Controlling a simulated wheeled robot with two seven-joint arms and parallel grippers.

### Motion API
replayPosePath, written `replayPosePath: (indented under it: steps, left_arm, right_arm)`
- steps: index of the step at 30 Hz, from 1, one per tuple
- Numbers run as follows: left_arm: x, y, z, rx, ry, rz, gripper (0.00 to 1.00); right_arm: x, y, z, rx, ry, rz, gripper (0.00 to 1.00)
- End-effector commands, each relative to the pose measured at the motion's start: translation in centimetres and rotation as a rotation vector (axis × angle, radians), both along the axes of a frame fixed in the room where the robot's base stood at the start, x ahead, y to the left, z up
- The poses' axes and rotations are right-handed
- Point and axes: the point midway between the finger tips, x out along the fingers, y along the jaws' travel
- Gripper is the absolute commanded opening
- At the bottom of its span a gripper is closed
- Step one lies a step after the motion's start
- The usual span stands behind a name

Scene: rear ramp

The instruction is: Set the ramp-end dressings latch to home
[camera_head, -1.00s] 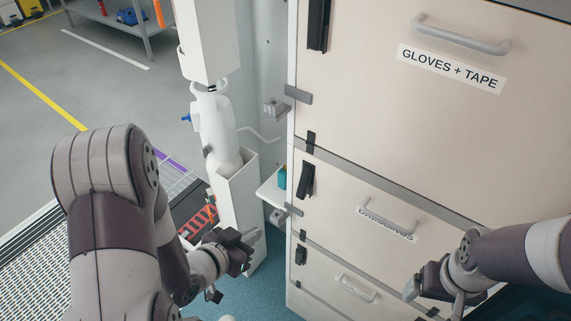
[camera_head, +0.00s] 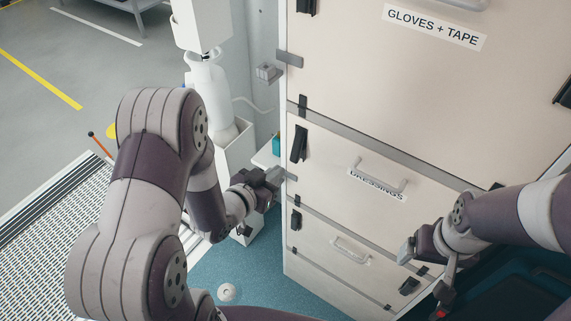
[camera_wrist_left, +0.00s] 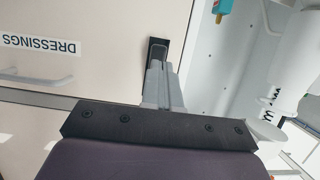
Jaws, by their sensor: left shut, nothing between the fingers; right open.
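The DRESSINGS drawer (camera_head: 330,165) is the middle front of the cream cabinet, closed, with a grey handle (camera_head: 378,180). Its black latch (camera_head: 299,143) at the left, ramp-side edge stands roughly upright, slightly tilted. The left wrist view shows the drawer label upside down and the latch (camera_wrist_left: 157,45) just beyond my fingertips. My left gripper (camera_head: 275,177) is shut and empty beside that edge; in the left wrist view its fingers (camera_wrist_left: 160,75) overlap the latch's near end, and I cannot tell whether they touch. My right gripper (camera_head: 425,262) is open in front of the lower drawer.
The GLOVES + TAPE front (camera_head: 390,75) is above, and a lower drawer (camera_head: 335,225) is below. A grey bracket (camera_head: 268,72) and a white post (camera_head: 235,155) stand left of the cabinet. Blue floor (camera_head: 260,265) is open below my left gripper.

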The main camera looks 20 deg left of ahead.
Motion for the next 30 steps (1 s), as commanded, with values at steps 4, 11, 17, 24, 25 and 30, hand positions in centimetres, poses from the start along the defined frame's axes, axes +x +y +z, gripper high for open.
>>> replayPosePath:
  steps: [4,11,17,24,25,30]
  left_arm:
    - [2.3,-1.0,-0.7,0.0,0.001,-0.002,0.0]
    - [4.2,-1.6,-1.4,0.0,0.0,-0.001,0.0]
    - [4.4,-1.6,-1.6,0.0,0.0,0.0,0.0]
    - [4.5,-1.6,-2.3,-0.007,-0.021,0.001,0.0]
    - [4.6,-1.7,-2.7,-0.013,-0.037,0.001,0.0]
    - [5.0,-1.8,-3.8,-0.057,-0.16,0.001,0.0]
  right_arm:
    - [0.0,0.0,0.5,0.0,0.0,0.0,0.88]
    - [0.0,0.0,0.7,0.0,0.0,0.0,0.88]
    - [0.0,0.0,0.7,0.0,0.0,0.0,0.88]
    - [0.0,0.0,-0.6,0.0,0.0,0.0,0.88]
    - [0.0,0.0,-1.4,0.0,0.0,0.0,0.88]
    - [0.0,0.0,-5.7,0.0,0.001,0.0,0.88]
